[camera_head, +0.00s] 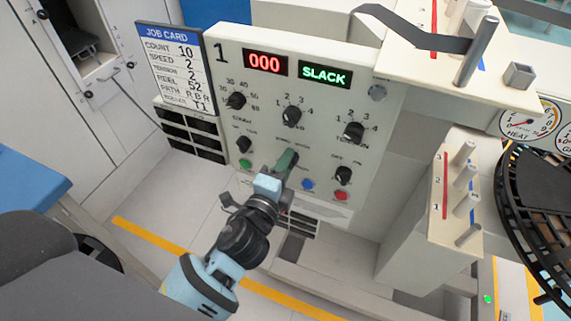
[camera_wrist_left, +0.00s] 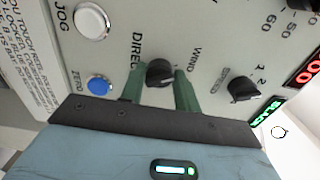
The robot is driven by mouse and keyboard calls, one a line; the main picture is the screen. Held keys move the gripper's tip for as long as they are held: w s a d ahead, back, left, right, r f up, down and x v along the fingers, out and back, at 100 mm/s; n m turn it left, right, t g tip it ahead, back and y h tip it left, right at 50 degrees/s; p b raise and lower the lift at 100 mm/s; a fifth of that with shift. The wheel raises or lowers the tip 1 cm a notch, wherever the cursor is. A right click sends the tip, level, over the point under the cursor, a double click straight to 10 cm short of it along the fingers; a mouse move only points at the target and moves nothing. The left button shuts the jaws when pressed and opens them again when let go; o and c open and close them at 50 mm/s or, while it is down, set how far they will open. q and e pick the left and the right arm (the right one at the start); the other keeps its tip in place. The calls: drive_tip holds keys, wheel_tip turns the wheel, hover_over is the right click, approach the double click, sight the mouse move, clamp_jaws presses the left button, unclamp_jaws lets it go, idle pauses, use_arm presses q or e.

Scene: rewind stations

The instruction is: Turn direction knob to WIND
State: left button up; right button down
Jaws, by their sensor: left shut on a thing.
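The direction knob (camera_wrist_left: 160,73) is a round black knob on the pale control panel (camera_head: 333,45). In the wrist view the word WIND is printed to its right and part of its DIREC... label shows to its left. My left gripper (camera_head: 288,160) reaches up to the panel from below, and its two green fingers stand on either side of the knob, shut on it. In the head view the gripper hides the knob. I cannot tell surely which way the knob points. My right gripper is not in view.
Red 000 (camera_head: 265,63) and green SLACK (camera_head: 324,74) displays top the panel. Speed (camera_head: 292,116) and tension (camera_head: 354,131) knobs sit above. A blue button (camera_head: 308,184) and a red button (camera_head: 341,195) are right of the gripper. A job card (camera_head: 175,65) stands left.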

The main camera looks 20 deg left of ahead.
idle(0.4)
use_arm(q)
drive_tip(key=o, duration=0.9)
drive_tip(key=shift+o, duration=0.2)
drive_tip(key=shift+s, duration=0.1)
drive_tip(key=s, duration=0.7)
drive_tip(key=shift+s+b, duration=0.3)
drive_tip(key=shift+a, duration=0.15)
